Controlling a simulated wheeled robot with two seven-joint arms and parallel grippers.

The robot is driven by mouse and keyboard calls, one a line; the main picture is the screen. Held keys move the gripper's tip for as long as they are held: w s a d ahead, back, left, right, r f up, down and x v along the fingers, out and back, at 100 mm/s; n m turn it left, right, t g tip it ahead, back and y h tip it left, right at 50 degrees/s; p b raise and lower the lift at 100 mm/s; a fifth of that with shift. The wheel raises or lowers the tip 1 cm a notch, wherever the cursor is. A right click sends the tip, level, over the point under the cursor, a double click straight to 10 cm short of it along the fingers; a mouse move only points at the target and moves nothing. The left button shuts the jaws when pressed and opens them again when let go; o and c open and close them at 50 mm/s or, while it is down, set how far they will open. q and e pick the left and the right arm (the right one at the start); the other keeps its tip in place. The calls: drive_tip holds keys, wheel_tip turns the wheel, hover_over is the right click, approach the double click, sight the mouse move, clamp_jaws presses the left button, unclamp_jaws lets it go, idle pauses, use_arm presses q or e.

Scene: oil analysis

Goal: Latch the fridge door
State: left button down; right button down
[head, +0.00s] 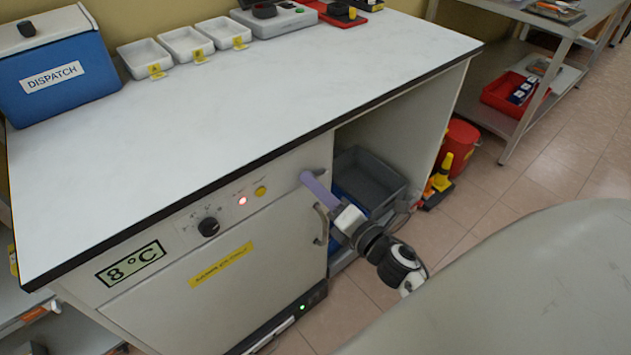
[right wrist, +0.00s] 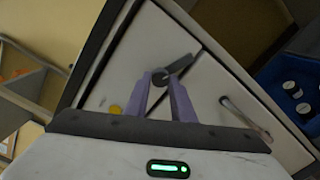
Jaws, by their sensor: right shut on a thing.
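The fridge is built under the white bench, and its pale door (head: 262,285) looks flush with the front in the head view. The door's bar handle (head: 321,224) also shows in the right wrist view (right wrist: 246,116). A grey latch lever (right wrist: 178,67) lies near the door's top seam, its free arm pointing up and right in the right wrist view. My right gripper (head: 308,180) is at the fridge's upper right corner, its purple fingers (right wrist: 162,80) shut on the latch lever's rounded end. In the head view the fingers hide the latch. My left gripper is not in view.
The fridge panel has an 8 °C display (head: 131,262), a dark knob (head: 208,227), a lit red lamp (head: 242,201) and a yellow button (head: 261,191). A grey bin (head: 372,178) sits in the open bay right of the fridge.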

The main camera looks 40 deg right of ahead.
use_arm(q)
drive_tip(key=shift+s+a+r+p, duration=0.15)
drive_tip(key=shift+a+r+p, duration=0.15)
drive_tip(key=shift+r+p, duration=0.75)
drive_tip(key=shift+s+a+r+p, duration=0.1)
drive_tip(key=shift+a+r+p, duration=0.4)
drive_tip(key=shift+p, duration=1)
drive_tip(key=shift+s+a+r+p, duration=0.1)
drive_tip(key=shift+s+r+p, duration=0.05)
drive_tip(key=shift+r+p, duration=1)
use_arm(e)
drive_tip(key=shift+d+r+m+y, duration=0.1)
drive_tip(key=shift+r+m+y, duration=0.05)
drive_tip(key=shift+m, duration=3.05)
drive_tip(key=shift+d+r+m+y, duration=0.1)
drive_tip(key=shift+m+y, duration=0.05)
drive_tip(key=shift+m, duration=3.05)
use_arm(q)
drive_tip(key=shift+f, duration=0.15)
use_arm(e)
drive_tip(key=c, duration=1.5)
unclamp_jaws()
drive_tip(key=shift+a, duration=0.1)
